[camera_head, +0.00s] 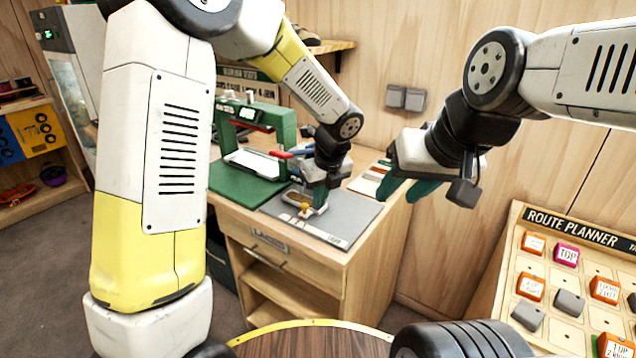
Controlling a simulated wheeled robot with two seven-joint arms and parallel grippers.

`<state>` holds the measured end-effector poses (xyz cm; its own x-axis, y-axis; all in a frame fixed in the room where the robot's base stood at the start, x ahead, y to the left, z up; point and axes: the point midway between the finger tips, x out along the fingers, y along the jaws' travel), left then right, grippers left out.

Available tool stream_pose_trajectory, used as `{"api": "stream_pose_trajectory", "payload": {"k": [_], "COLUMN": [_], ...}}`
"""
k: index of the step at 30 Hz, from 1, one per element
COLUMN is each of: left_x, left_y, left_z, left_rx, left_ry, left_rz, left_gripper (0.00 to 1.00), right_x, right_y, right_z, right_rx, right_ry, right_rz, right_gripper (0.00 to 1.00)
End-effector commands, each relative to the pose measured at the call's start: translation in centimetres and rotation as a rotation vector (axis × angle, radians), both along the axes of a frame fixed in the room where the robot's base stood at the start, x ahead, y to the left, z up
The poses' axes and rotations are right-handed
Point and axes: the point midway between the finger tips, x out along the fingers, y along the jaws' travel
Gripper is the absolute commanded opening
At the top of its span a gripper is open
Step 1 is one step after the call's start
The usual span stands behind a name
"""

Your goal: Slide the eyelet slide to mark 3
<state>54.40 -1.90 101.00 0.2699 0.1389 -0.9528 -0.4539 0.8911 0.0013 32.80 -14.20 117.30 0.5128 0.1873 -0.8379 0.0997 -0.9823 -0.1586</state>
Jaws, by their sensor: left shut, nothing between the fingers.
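My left gripper (317,205) reaches down over the grey mat (351,205) on the wooden workbench and is shut, with nothing held. A small metal fixture with an orange-yellow knob (304,209) is right beside its fingertips on the left; I cannot tell whether they touch. This fixture may be the eyelet slide, but it is small and partly hidden by the gripper. No mark 3 can be read; a pale strip with tiny print (325,237) runs along the mat's front edge. My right gripper (407,190) hangs in the air right of the bench, open and empty.
A green machine with a small display (284,122) stands behind on a green mat (228,182). A tool with a red handle (281,154) shows beside my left wrist. A route planner board (564,222) with coloured blocks stands at right. A round wooden top (310,343) is in front.

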Motion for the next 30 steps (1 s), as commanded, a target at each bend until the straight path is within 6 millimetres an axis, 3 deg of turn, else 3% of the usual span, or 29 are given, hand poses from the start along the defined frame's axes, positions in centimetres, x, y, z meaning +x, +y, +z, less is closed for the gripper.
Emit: {"api": "stream_pose_trajectory", "payload": {"k": [7,15,30], "left_x": [1.3,4.5,5.1], "left_y": [0.8,2.3,2.9], "left_z": [-5.1,-5.3,-5.3], "left_rx": [0.002,-0.001,-0.001], "left_ry": [0.003,-0.002,-0.001], "left_rz": [0.001,0.004,0.005], "left_gripper": [0.0,0.0,0.0], "right_x": [0.0,0.0,0.0], "right_y": [0.0,0.0,0.0], "right_z": [0.0,0.0,0.0], "right_rx": [0.0,0.0,0.0], "right_ry": [0.0,0.0,0.0], "right_rz": [0.0,0.0,0.0], "right_gripper": [0.39,0.39,0.39]}}
